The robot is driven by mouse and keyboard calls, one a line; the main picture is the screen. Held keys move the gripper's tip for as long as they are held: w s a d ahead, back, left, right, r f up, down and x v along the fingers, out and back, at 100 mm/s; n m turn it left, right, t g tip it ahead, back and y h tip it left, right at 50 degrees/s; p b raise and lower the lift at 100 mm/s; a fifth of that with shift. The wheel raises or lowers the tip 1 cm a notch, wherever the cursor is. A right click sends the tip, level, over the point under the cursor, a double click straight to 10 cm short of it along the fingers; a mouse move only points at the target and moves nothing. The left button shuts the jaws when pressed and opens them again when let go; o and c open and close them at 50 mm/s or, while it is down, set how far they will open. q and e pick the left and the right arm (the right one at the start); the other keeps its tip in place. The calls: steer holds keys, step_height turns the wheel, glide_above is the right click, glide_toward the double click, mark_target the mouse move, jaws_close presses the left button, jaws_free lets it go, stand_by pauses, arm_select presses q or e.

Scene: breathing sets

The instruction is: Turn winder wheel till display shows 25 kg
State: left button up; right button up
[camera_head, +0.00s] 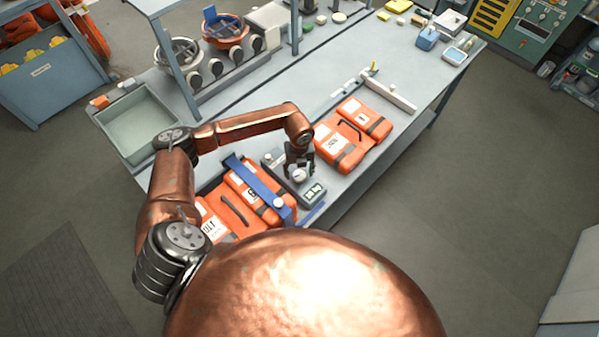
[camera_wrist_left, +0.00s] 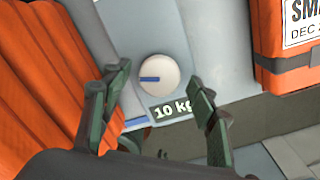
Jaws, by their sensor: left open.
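The winder wheel is a round cream knob (camera_wrist_left: 158,78) with a blue mark pointing left in the left wrist view. It sits on a grey housing, and in the head view the knob (camera_head: 299,175) shows just below my left gripper. The display (camera_wrist_left: 172,110) beside the wheel reads "10 kg", its right end partly covered by a finger. It is a small dark panel (camera_head: 313,191) in the head view. My left gripper (camera_wrist_left: 160,95) is open and empty, its fingers on either side of the wheel in the picture and apart from it. My right gripper is not in view.
Orange breathing sets lie on the bench on both sides of the housing, one at left (camera_head: 232,213) with a blue strap (camera_head: 252,184), others at right (camera_head: 340,148). An empty grey-green tray (camera_head: 134,112) stands at the bench's left end. The bench's front edge is close by.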

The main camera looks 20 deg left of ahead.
mark_target(299, 174)
arm_select(q)
step_height(299, 174, up, 12)
steer(key=shift+f, duration=0.15)
stand_by(0.7)
